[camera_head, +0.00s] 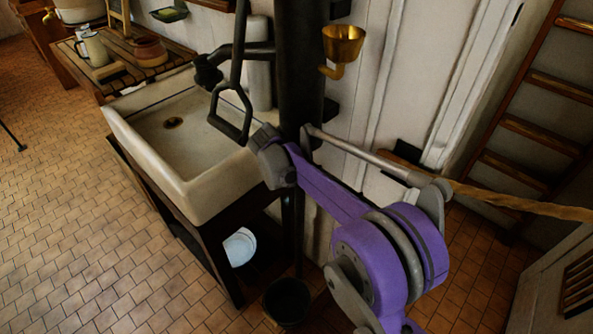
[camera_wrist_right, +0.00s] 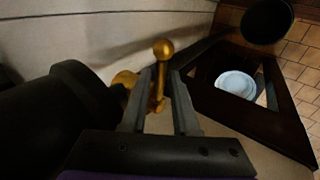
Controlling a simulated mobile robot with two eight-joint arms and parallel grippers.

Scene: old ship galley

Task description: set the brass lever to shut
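The brass lever (camera_wrist_right: 163,50) shows in the right wrist view, with a round ball knob on a short stem and a rounded brass body to its left. It stands upright in that picture. My right gripper (camera_wrist_right: 160,78) has its two grey fingers parted, with the lever's stem in line with the gap between them. I see space beside the stem; whether a finger touches it I cannot tell. In the head view my purple right arm reaches to the black column (camera_head: 301,70), and I cannot make out the lever or gripper there. My left gripper is out of view.
A white sink (camera_head: 190,180) stands left of the column, with a black looped handle (camera_head: 232,112) over it. A brass cup (camera_head: 343,44) is on the column's right. A dark bucket (camera_head: 287,301) stands below. A wooden ladder (camera_head: 540,135) is at right.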

